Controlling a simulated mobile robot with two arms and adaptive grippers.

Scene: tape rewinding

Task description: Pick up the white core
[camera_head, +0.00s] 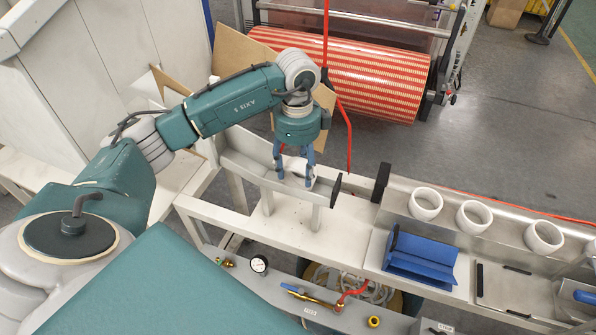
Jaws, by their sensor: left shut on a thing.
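My left gripper (295,178) reaches down over the grey angled trough (248,160) in the middle of the view. Its blue fingers are shut on a white core (296,168), which shows between them and is partly hidden by them. The core is at the trough, near its right end; I cannot tell whether it touches the surface. My right gripper is not in view.
A dark end plate (335,190) stands just right of the gripper. A blue holder (420,260) sits below the cores. A thin red rod (347,135) hangs behind the gripper. A red-and-cream striped roll (370,80) is at the back. A gauge (259,264) is on the front rail.

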